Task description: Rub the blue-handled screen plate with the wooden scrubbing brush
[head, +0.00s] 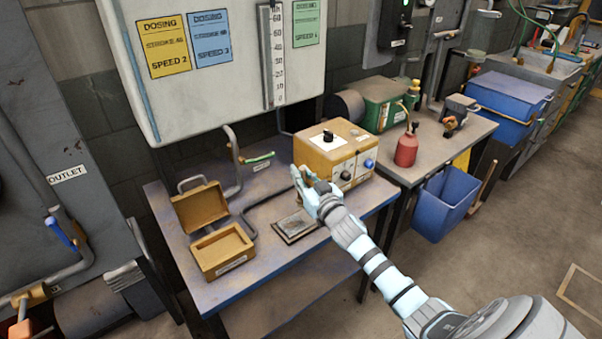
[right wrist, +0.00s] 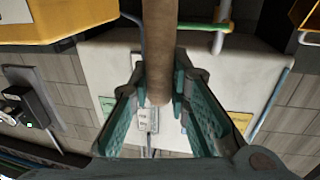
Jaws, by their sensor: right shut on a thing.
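My right gripper (head: 304,181) is above the workbench, in front of the yellow control box. In the right wrist view its fingers are shut on a brown, round wooden piece (right wrist: 160,45), which looks like the handle of the scrubbing brush. Its bristles do not show. A flat dark plate with a lighter rim (head: 296,227) lies on the bench below and left of my right forearm, apart from the gripper. It looks like the screen plate, but I cannot make out a blue handle on it. My left gripper is not in view.
An open yellow case (head: 224,252) stands at the bench's left. The yellow control box (head: 333,154) stands behind my gripper, with a bent pipe (head: 233,160) to its left. A red bottle (head: 406,150) is on the right-hand table. The bench front (head: 262,288) is clear.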

